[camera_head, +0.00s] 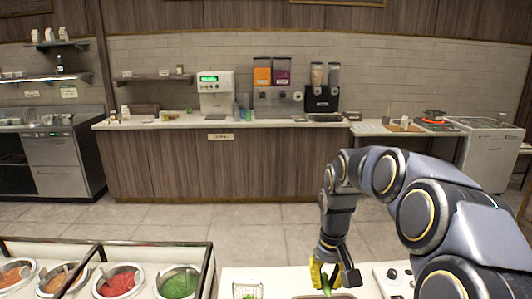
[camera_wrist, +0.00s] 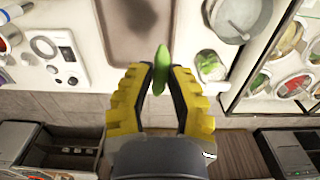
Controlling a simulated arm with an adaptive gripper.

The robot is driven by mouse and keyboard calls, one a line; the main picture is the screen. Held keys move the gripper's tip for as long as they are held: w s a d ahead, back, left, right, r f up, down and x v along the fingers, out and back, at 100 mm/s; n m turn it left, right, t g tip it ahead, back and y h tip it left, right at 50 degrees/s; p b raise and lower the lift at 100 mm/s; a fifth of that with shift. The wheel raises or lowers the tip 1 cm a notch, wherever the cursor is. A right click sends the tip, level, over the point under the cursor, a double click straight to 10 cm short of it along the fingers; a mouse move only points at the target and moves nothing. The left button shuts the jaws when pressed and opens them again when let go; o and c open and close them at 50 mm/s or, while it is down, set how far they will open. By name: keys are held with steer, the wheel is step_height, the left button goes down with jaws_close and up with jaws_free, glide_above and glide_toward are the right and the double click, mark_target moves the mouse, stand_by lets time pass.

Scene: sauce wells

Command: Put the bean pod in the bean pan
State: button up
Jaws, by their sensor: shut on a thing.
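My gripper (camera_head: 329,280) is low over the front counter at the bottom right of the head view. In the wrist view its yellow-backed fingers (camera_wrist: 160,76) are shut on a slim green bean pod (camera_wrist: 161,62). The pod points away from the fingers and also shows in the head view (camera_head: 326,285). A shallow brown-grey rectangular pan (camera_wrist: 112,30) lies beyond and left of the pod in the wrist view. Its edge shows below my gripper in the head view (camera_head: 305,297). I cannot tell whether the pod touches the pan. No label marks it as the bean pan.
A small white basket with green contents (camera_head: 247,290) stands left of my gripper. A white panel with knobs (camera_head: 393,278) lies to the right.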

steer(key=shift+a+r+n, duration=0.2)
steer(key=shift+a, duration=0.55)
steer(key=shift+a+r+n, duration=0.2)
steer(key=shift+a, duration=0.5)
steer(key=shift+a, duration=0.1)
steer(key=a, duration=1.2)
steer(key=s+a+r, duration=0.1)
steer(key=s+a, duration=0.8)
steer(key=a, duration=0.3)
steer(key=s+a+r, duration=0.1)
steer(key=s+a, duration=0.8)
steer(key=a, duration=0.4)
step_height(320, 180, down, 10)
steer(key=shift+d+f, duration=0.1)
